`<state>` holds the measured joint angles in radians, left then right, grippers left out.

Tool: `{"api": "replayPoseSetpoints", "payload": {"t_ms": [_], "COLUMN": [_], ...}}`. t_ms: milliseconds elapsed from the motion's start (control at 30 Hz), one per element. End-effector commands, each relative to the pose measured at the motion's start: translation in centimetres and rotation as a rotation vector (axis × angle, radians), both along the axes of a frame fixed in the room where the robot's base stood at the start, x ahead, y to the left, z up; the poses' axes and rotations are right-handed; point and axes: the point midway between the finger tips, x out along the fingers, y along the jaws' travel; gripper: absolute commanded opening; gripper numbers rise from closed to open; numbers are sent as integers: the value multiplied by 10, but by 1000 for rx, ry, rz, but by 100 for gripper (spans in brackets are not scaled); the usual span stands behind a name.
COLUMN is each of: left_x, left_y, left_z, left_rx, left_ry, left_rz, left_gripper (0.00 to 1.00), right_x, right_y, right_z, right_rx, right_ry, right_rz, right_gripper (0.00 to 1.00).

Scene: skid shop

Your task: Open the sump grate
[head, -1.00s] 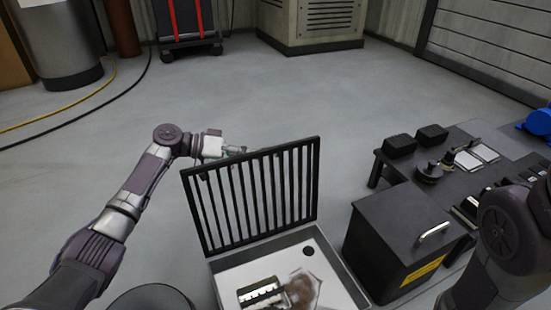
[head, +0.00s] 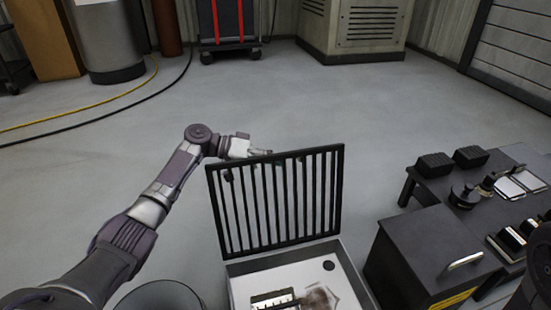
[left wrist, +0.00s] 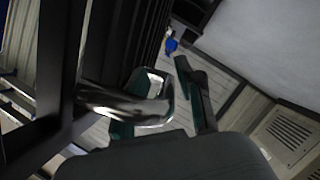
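The sump grate (head: 275,200), a black barred panel, stands nearly upright along the back edge of the sump box (head: 290,261). The box is open at the top, with a pale floor inside. My left gripper (head: 264,153) is at the grate's upper left, partly hidden behind its top bar. In the left wrist view, a shiny metal handle (left wrist: 118,104) reaches from the dark bars to my left gripper (left wrist: 178,88). The handle overlaps the left finger; a gap shows between the fingers. Firm contact cannot be told. My right gripper is out of view.
A dark lidded box (head: 432,252) with a metal handle stands right of the sump. A low dark table (head: 440,193) with several small items is behind it. A round bin (head: 160,297) is at the front left. The floor beyond the grate is clear.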

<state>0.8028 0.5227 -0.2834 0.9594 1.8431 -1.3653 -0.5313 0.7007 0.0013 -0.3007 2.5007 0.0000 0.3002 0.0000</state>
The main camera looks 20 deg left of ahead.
Motion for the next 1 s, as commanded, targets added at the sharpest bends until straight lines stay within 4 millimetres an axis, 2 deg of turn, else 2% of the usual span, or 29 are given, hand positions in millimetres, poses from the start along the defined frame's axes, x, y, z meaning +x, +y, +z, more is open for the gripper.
{"api": "replayPoseSetpoints", "payload": {"t_ms": [233,367,800,1000], "left_x": [0,-2,-30,-37], "left_y": [0,8,87,106], "left_z": [2,4,26,31], "left_rx": [-2,-1,-1,-1], "left_ry": [-4,-4,-3,-2], "left_rz": [-1,1,3,1], "left_gripper": [39,39,39,39], "right_x": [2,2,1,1], "right_y": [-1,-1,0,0], "right_z": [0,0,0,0], "right_rx": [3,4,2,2], "right_ry": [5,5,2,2], "right_rz": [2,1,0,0], "right_gripper": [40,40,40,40]}}
